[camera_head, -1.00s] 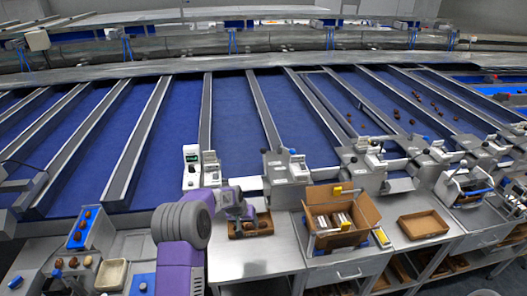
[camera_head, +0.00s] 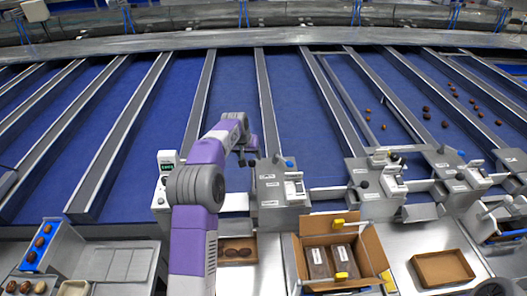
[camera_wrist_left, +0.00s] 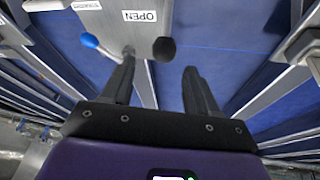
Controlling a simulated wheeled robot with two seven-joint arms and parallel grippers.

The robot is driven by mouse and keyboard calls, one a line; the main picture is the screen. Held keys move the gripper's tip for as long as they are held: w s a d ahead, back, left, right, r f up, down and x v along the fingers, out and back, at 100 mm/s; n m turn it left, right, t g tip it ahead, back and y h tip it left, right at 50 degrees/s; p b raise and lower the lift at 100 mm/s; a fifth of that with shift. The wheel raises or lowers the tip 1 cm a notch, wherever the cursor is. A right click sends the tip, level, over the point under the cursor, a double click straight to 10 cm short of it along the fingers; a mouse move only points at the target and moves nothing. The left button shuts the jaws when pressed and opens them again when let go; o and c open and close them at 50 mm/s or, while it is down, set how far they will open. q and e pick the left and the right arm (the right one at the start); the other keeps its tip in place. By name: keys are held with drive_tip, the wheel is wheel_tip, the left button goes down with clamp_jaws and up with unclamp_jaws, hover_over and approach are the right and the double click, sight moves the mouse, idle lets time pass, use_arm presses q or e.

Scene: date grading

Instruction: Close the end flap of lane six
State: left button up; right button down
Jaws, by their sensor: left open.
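A grey control box (camera_head: 282,188) stands at the front end of a blue lane, with a blue knob (camera_head: 290,164) and a dark knob (camera_head: 252,163) on levers. I cannot read a lane number. My left gripper (camera_head: 248,146) is over the dark knob at the box's left rear edge. In the left wrist view the gripper (camera_wrist_left: 160,75) is open. The black knob (camera_wrist_left: 164,49) shows just beyond and between its fingertips, apart from both. The blue knob (camera_wrist_left: 89,40) lies to the left, and a label reading OPEN (camera_wrist_left: 140,16) is above. My right gripper is not in view.
A white panel device (camera_head: 166,172) stands left of the box. An open cardboard carton (camera_head: 368,245) and a shallow brown tray (camera_head: 440,268) are on the front bench. Another control box (camera_head: 375,172) stands to the right. Dates lie on the right lanes.

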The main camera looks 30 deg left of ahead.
sight(251, 161)
use_arm(q)
drive_tip(key=shift+s, duration=0.15)
drive_tip(key=shift+s+f+p, duration=0.25)
drive_tip(key=shift+f+p, duration=0.05)
drive_tip(key=shift+f, duration=0.55)
drive_tip(key=x, duration=0.4)
drive_tip(key=shift+w+p, duration=0.3)
drive_tip(key=shift+f, duration=0.3)
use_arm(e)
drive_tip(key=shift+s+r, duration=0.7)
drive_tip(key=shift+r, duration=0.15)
use_arm(q)
drive_tip(key=shift+w+f, duration=0.1)
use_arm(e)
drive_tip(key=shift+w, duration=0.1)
use_arm(q)
clamp_jaws()
